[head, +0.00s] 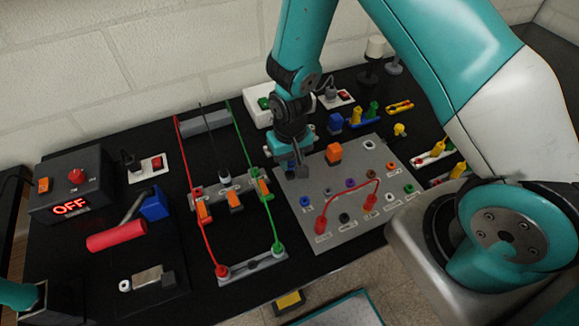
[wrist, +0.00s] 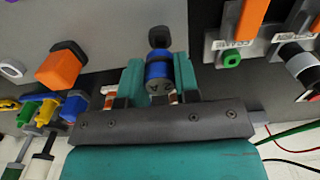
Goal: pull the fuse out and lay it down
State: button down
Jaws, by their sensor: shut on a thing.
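The fuse (wrist: 158,72) is a short blue cylinder with dark bands and a marked grey end face. It sits between the two teal fingers of my gripper (wrist: 158,80) in the wrist view, and they are shut on it. A dark rounded part (wrist: 158,37) shows just beyond the fuse; I cannot tell whether it is part of the fuse or of a seat. In the head view my gripper (head: 296,166) is low over the back left part of the grey panel (head: 287,187). The fuse cannot be made out clearly there, nor whether it touches the panel.
An orange block (head: 333,152) stands on the panel right of my gripper. A red lead (head: 347,190) arches over the panel's front. Red and green wires (head: 254,180) stretch over a terminal strip to the left. The black table (head: 160,210) has bare areas at left.

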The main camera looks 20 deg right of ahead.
jog(key=shift+r+p, duration=0.8)
jog(key=shift+r, duration=0.5)
